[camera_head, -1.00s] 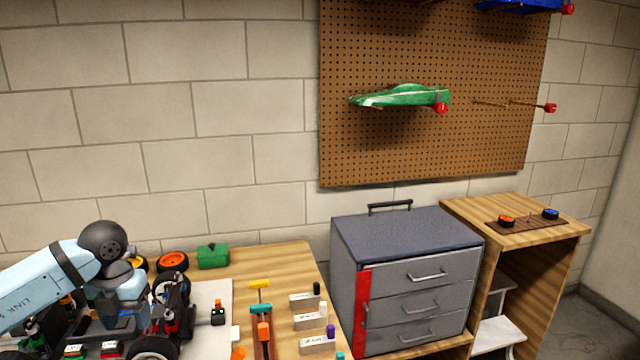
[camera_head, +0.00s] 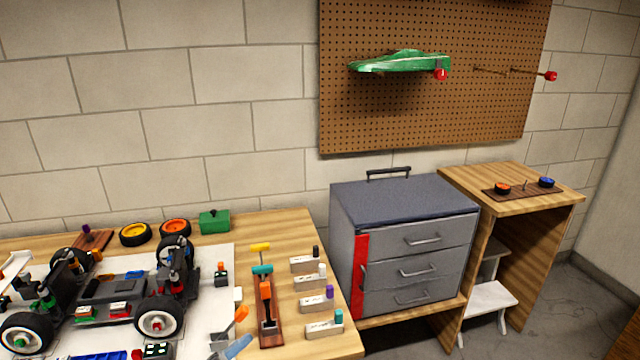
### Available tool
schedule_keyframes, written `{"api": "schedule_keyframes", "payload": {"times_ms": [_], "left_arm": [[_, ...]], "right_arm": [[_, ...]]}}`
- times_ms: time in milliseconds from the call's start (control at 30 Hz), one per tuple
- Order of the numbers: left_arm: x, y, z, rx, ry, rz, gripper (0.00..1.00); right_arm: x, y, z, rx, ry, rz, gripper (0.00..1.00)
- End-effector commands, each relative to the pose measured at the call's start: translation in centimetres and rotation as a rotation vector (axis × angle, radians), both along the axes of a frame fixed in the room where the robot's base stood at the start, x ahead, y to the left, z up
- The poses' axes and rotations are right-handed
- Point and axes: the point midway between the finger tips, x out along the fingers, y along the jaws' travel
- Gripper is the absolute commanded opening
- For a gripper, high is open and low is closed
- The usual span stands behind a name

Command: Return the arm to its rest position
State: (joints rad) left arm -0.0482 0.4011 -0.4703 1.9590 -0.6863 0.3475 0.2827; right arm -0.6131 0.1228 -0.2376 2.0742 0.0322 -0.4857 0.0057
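Neither of my grippers shows in the head view, and no arm lies over the car. The RC car chassis (camera_head: 100,290) stands on a white mat (camera_head: 218,265) at the left of the wooden workbench. It has black wheels, a dark deck and red and green parts. A light-blue piece (camera_head: 238,347) shows at the bottom edge beside an orange-handled item; I cannot tell what it is.
A tool rack (camera_head: 268,318) and several labelled white blocks (camera_head: 318,303) fill the bench's right side. Orange-rimmed and yellow-rimmed wheels and a green box (camera_head: 214,221) sit at the back. A grey drawer cabinet (camera_head: 420,240) stands right, below a pegboard (camera_head: 440,120) holding a green car body (camera_head: 402,62).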

Motion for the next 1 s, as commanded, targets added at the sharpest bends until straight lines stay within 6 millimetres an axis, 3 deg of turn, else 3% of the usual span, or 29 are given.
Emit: {"api": "schedule_keyframes", "payload": {"times_ms": [167,300,567,600,633,867,1000], "left_arm": [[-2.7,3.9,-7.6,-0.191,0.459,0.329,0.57],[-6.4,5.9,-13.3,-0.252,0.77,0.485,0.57],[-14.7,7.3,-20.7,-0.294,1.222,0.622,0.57],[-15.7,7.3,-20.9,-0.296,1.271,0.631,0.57],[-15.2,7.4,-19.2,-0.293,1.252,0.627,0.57],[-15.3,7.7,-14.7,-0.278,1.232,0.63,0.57],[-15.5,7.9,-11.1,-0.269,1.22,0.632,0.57]], "right_arm": [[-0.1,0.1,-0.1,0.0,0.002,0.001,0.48],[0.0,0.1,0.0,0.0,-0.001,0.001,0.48],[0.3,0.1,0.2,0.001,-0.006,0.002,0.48],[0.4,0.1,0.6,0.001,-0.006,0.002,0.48],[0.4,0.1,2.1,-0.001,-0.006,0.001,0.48],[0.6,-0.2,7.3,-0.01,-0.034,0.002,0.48],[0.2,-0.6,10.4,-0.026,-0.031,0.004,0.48]]}}
